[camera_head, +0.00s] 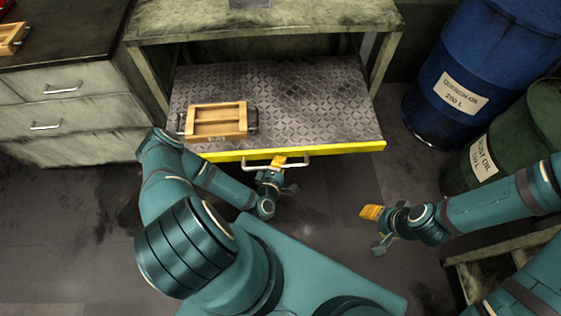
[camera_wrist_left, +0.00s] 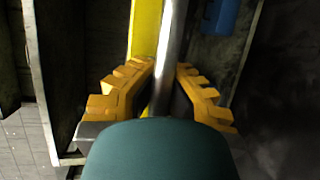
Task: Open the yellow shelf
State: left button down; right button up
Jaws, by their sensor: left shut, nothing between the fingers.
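The yellow shelf (camera_head: 330,105) is a diamond-plate tray with a yellow front edge, standing out from under the worn bench in the head view. Its metal handle (camera_head: 297,164) is on the front edge.
A wooden tray with handles (camera_head: 216,121) rests on the shelf's left part. The bench (camera_head: 280,22) stands over the shelf's back. A drawer cabinet (camera_head: 70,110) is at left. A blue drum (camera_head: 470,70) and a green drum (camera_head: 510,140) stand at right. Floor in front is partly free.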

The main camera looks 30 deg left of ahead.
pick_arm(q)
jog(key=c, duration=1)
grip_release()
jog(key=shift+o, duration=0.2)
jog(key=shift+s, duration=0.15)
jog(key=v, duration=1.1)
jog(key=shift+s, duration=0.35)
jog(key=shift+d+r, duration=0.15)
jog(key=w+d+r+m+g+h, duration=0.1)
jog(key=w+d+m+g+h, duration=0.55)
jog(key=m, duration=0.65)
jog(key=s+d+r+m+g, duration=0.4)
jog(key=d+r+m+g, duration=0.1)
jog(key=r, duration=0.5)
jog(key=shift+d+r+m+g, duration=0.3)
jog(key=shift+m+g, duration=0.5)
jog(key=shift+g, duration=0.45)
